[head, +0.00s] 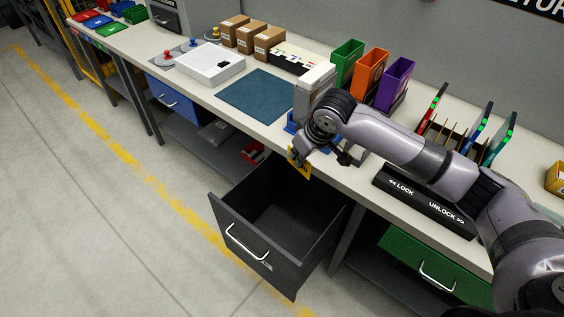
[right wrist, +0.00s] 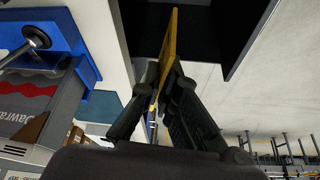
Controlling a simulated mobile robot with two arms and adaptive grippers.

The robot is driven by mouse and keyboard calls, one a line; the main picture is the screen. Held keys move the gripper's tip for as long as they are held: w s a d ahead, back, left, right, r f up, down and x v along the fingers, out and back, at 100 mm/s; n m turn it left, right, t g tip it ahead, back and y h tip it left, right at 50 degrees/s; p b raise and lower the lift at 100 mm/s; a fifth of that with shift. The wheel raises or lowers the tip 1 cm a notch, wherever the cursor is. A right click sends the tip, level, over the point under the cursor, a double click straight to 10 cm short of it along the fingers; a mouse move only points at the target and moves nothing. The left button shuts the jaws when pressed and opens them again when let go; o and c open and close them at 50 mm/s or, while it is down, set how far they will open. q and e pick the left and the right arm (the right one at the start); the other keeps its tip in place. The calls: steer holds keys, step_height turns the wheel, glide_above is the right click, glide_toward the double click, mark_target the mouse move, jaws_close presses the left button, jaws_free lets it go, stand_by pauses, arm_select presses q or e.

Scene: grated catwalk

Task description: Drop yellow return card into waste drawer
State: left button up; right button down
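The yellow return card (head: 301,167) is held in my right gripper (head: 299,155), near the bench's front edge and above the back part of the open drawer. In the right wrist view the card (right wrist: 168,45) shows edge-on between the two fingertips of the gripper (right wrist: 165,85), which are shut on it. The dark waste drawer (head: 262,235) is pulled out and looks empty inside. Its dark wall also shows in the right wrist view (right wrist: 215,28), beyond the card. My left gripper is not in view.
The bench top (head: 215,98) carries a blue mat (head: 258,95), a white box (head: 209,64), cardboard boxes and green, orange and purple bins (head: 396,84). A black lock/unlock bar (head: 425,202) lies at right. A closed green drawer (head: 430,268) is below it. The floor at left is clear.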

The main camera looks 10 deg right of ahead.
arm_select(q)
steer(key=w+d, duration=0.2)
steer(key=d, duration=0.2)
arm_select(e)
step_height(320, 180, down, 14)
steer(key=w+d+n+y+b, duration=0.1)
steer(key=w+n+b, duration=0.1)
steer(key=b, duration=0.5)
steer(key=shift+w+d+r, duration=0.15)
steer(key=shift+w+r, duration=0.05)
steer(key=shift+w, duration=0.15)
steer(key=c, duration=1.7)
jaws_free()
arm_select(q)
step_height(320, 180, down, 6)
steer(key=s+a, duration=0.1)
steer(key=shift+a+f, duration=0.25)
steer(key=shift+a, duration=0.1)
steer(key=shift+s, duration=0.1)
arm_select(e)
steer(key=v, duration=1.2)
steer(key=shift+w+r, duration=0.1)
steer(key=shift+w, duration=0.15)
